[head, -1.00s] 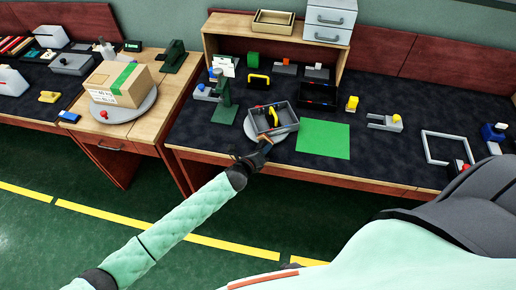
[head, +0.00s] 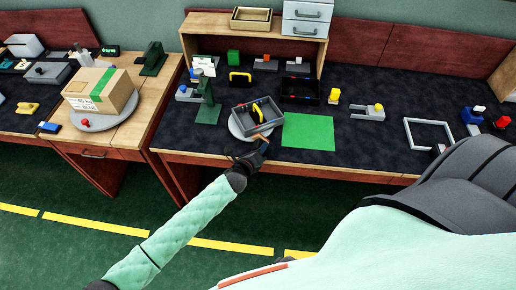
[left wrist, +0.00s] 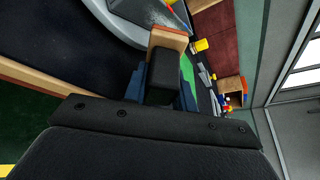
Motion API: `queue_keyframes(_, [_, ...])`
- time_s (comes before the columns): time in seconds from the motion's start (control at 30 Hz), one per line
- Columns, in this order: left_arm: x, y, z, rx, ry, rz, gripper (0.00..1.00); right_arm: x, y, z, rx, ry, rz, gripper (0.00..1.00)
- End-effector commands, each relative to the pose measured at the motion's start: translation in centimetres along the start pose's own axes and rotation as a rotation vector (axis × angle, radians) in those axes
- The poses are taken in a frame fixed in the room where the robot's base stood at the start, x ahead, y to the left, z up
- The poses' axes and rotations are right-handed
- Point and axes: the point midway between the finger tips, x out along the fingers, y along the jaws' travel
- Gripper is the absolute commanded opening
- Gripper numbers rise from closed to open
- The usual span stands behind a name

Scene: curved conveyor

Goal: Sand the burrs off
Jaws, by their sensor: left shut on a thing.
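My left gripper (head: 257,148) is at the front edge of the right table, just in front of a grey tray (head: 239,127). It is shut on a small block with a tan-orange face (left wrist: 171,38), seen between dark fingers in the left wrist view. Which tool the block is, I cannot tell for sure. The grey tray sits on a round pale turntable (head: 236,130) and holds a yellow-and-black part (head: 258,113). Burrs are too small to make out. The block looks apart from the tray. My right gripper is out of view.
A green mat (head: 308,131) lies right of the tray. A dark green stand (head: 208,108) rises left of it. A black bin (head: 300,91), a grey frame (head: 430,134) and a wooden shelf (head: 253,27) are behind or to the right. A cardboard box (head: 100,90) stands on the left table.

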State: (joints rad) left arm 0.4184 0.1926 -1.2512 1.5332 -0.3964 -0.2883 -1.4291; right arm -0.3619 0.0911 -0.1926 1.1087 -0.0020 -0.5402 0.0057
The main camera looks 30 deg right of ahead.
Motion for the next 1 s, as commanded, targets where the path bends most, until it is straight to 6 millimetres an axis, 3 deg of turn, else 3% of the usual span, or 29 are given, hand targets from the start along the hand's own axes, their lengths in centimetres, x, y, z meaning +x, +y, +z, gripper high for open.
queue_keyframes(1.0, [-1.2, 4.0, 4.1, 0.002, -0.004, 0.002, 0.00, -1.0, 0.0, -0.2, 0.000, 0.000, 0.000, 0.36])
